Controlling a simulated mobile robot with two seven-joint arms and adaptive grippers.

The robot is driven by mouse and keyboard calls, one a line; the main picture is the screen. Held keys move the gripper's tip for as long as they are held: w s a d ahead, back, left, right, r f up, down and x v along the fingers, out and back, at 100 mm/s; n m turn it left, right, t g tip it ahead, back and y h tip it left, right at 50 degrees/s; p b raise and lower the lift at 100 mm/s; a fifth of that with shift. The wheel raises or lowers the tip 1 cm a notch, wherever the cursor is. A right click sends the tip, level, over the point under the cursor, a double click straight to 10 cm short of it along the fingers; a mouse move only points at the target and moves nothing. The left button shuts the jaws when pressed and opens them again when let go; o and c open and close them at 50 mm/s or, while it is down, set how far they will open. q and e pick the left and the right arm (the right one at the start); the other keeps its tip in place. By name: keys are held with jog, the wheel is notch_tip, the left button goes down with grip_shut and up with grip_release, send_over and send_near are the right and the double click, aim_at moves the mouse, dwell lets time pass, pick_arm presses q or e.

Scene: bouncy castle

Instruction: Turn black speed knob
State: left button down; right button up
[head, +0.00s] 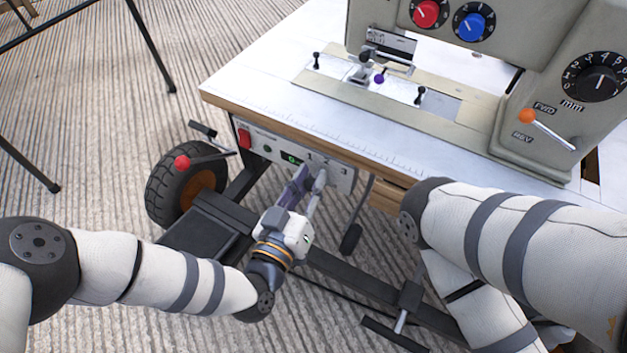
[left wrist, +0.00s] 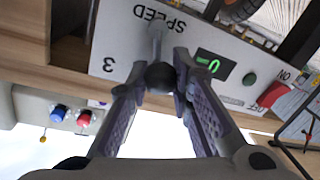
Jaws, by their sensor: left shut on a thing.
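The black speed knob (left wrist: 161,77) is a round ball on a short metal lever on the grey control panel (left wrist: 137,55), near the word SPEED and the number 3. It sits between the fingertips of my left gripper (left wrist: 160,82), which is shut on it. In the head view my left gripper (head: 310,174) reaches up to the panel (head: 342,178) under the table's front edge, and its fingers hide the knob there. The green display (left wrist: 212,65) appears to read 0. My right arm is folded at the right of the head view; its gripper does not show.
The white table (head: 265,85) carries a large sewing machine (head: 430,60) with an orange-tipped lever (head: 527,116). A red switch (head: 244,138) and a red-tipped lever (head: 183,162) are left of my gripper. A wheel (head: 175,185) and dark frame bars lie below.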

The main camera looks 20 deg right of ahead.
pick_arm(q)
jog(key=shift+w+a+f+n, duration=0.15)
jog(key=shift+n, duration=0.5)
jog(key=shift+w+a+f+n, duration=0.1)
jog(key=shift+f+n, duration=0.05)
jog(key=shift+n, duration=0.5)
jog(key=c, duration=1.4)
grip_release()
jog(key=v, duration=1.2)
jog(key=shift+w+r, duration=0.1)
jog(key=shift+r, duration=0.1)
